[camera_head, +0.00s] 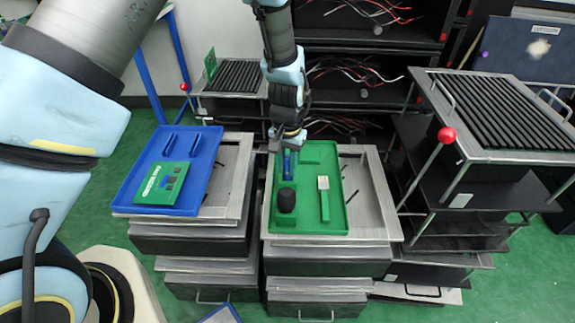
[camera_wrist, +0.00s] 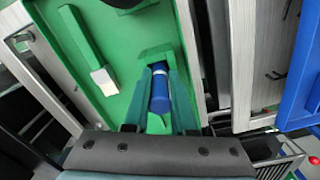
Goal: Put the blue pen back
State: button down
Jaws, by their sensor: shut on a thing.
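The blue pen (camera_head: 287,161) is upright between the fingers of my gripper (camera_head: 288,149), over the upper left part of the green tray (camera_head: 303,226). In the wrist view, the blue pen (camera_wrist: 160,98) shows a light band near its far end. My gripper (camera_wrist: 162,78) is shut on it there, with one finger on each side. The pen's far end is beside a raised green holder (camera_wrist: 156,53) in the tray. I cannot tell whether the pen touches the holder or is inside it.
A blue tray (camera_head: 138,172) with a green board (camera_head: 160,184) is to the left.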

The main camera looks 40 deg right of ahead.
jog(key=shift+f, duration=0.1)
jog(key=c, duration=0.7)
grip_release()
jog(key=shift+c, duration=0.2)
notch_tip(320, 180, up, 12)
jog(key=shift+r+b, duration=0.15)
jog(key=shift+b, duration=1)
jog(key=w+a+r+n, duration=0.2)
jog(key=w+a+n, duration=0.15)
jog(key=a, duration=0.55)
jog(key=w+a+r+n, duration=0.2)
jog(key=w+a, duration=0.3)
jog(key=a, duration=0.5)
jog(key=w+a+r+n, duration=0.15)
jog(key=w+a, duration=0.25)
jog(key=a, duration=0.5)
jog(key=s+a+n+t, duration=0.1)
jog(key=s+a+n, duration=0.2)
jog(key=a, duration=1)
jog(key=shift+s+r+n+t, duration=0.2)
jog(key=shift+r+n+t, duration=0.15)
jog(key=shift+n, duration=0.25)
